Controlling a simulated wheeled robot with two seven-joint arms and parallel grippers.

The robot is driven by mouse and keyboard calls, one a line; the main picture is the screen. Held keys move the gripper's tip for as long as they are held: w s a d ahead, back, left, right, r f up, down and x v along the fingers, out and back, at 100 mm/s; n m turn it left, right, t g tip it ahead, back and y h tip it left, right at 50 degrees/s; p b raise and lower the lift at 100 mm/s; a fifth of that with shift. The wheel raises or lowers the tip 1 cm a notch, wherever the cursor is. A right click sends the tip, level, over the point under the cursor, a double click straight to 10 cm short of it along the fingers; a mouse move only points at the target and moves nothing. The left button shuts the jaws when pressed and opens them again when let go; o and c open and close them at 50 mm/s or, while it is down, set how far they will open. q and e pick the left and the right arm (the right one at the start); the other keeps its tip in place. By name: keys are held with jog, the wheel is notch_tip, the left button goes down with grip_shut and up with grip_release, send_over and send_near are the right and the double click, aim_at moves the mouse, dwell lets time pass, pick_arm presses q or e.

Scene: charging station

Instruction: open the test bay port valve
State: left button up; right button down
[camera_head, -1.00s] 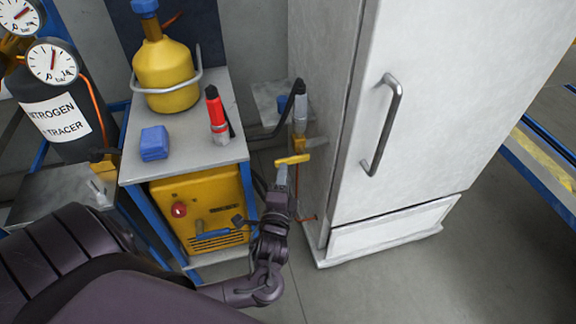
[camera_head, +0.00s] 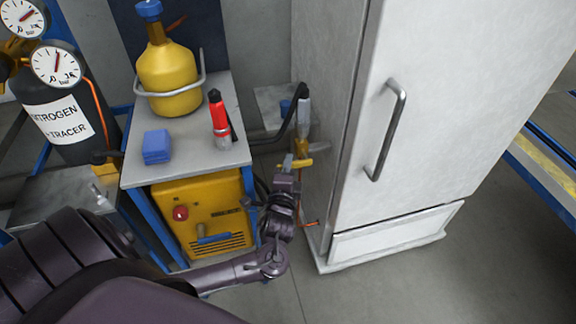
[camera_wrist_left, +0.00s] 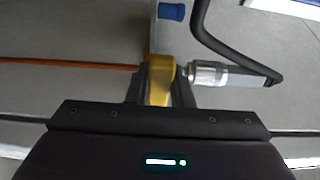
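The port valve has a yellow handle (camera_head: 302,162) low at the left side of the white cabinet, near a grey fitting and a black hose. My left gripper (camera_head: 287,166) is at this handle and partly covers it. In the left wrist view the yellow valve body or handle (camera_wrist_left: 159,78) lies between the two dark fingers (camera_wrist_left: 160,92). The fingers are apart, and I see no clear grip on it. The grey coupling (camera_wrist_left: 209,73) with the black hose (camera_wrist_left: 235,62) lies to its right. My right gripper is not in view.
The white cabinet (camera_head: 430,100) with its long handle (camera_head: 388,130) stands close on the right. A cart (camera_head: 190,160) on the left carries a yellow cylinder (camera_head: 168,75), a red bottle (camera_head: 219,118) and a blue block (camera_head: 156,146). A copper pipe (camera_wrist_left: 70,63) runs left from the valve.

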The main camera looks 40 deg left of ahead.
pick_arm(q)
grip_shut()
jog(key=shift+f, duration=0.1)
